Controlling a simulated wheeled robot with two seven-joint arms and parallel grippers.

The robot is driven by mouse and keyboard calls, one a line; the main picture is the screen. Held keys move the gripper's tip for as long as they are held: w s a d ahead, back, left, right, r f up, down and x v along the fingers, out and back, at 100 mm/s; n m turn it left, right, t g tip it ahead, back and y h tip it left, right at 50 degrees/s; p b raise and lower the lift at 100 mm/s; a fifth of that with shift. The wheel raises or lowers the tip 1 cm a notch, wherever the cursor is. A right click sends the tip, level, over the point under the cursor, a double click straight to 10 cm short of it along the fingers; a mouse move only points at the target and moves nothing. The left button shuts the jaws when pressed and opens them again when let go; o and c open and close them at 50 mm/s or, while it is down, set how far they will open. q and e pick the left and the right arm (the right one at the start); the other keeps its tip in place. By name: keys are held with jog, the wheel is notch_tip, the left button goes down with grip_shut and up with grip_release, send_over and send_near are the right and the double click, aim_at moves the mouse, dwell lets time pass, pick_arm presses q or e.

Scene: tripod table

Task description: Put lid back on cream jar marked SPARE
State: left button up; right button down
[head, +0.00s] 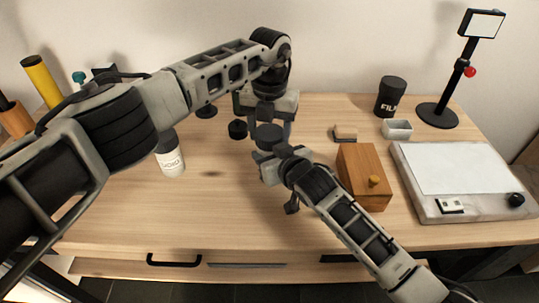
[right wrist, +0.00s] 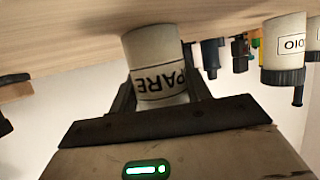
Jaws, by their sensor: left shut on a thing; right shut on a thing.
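The cream jar (right wrist: 155,45) shows in the right wrist view, picture upside down, with "PARE" readable on its label. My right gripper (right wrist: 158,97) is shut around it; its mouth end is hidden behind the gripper. In the head view my right gripper (head: 268,160) covers most of the jar. A dark round lid (head: 268,136) shows directly above it. My left gripper (head: 270,122) comes down from above and is shut on this lid. I cannot tell whether lid and jar touch.
A jar with an "AUDIO" label (head: 171,160) stands left, partly behind my left arm. The front left table is clear.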

pick_arm(q)
jog(key=o, duration=1.1)
jog(key=shift+r, duration=2.3)
